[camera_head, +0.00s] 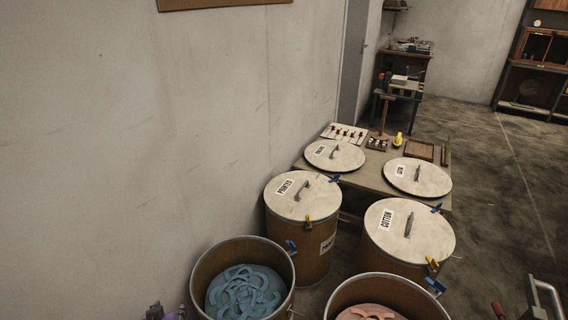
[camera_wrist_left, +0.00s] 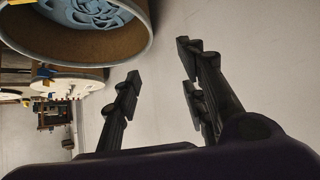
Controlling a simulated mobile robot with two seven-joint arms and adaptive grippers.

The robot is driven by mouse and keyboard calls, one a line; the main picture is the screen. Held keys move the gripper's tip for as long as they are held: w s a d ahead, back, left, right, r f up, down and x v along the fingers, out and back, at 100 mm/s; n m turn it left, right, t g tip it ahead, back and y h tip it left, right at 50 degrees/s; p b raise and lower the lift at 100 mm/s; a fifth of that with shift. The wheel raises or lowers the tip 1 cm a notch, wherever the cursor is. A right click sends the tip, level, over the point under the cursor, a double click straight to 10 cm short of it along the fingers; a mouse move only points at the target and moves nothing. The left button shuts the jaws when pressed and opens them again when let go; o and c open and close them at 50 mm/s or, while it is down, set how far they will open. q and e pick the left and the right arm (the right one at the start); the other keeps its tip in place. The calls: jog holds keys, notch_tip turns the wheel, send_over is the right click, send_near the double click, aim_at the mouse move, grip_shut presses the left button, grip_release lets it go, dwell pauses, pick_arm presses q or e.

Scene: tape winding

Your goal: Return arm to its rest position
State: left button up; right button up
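My left gripper (camera_wrist_left: 160,72) is open in the left wrist view, with bare wall between its fingers and nothing held. A brown drum with blue strips (camera_wrist_left: 98,14) is beyond it at the upper left of that view, apart from the fingers. In the head view, only a small purple and dark part, likely of my left arm (camera_head: 165,313), shows at the bottom edge, beside the open drum of blue strips (camera_head: 245,290). My right gripper is not seen.
An open drum with pink strips (camera_head: 368,312) stands at the bottom. Two lidded drums, one labelled COTTON (camera_head: 410,232), stand behind. A low table (camera_head: 375,180) holds two loose lids and small items.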

pick_arm(q)
jog(key=s+d+f+m+h, duration=0.1)
jog(key=s+d, duration=0.3)
jog(key=s, duration=0.5)
jog(key=s+d+f+m+h+p, duration=0.1)
jog(key=s+d, duration=0.3)
jog(key=s, duration=0.5)
jog(key=s+d+f+m+g+h, duration=0.1)
jog(key=s+d, duration=0.3)
jog(key=s, duration=0.5)
jog(key=shift+s+f+m+p, duration=0.3)
jog(key=shift+f+m, duration=0.25)
jog(key=shift+m, duration=0.15)
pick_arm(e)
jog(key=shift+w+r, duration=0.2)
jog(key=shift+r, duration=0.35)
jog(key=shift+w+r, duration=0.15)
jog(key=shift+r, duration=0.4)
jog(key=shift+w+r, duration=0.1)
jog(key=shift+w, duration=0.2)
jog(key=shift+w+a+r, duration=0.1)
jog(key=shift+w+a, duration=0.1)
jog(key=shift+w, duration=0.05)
pick_arm(q)
jog(key=shift+c, duration=0.3)
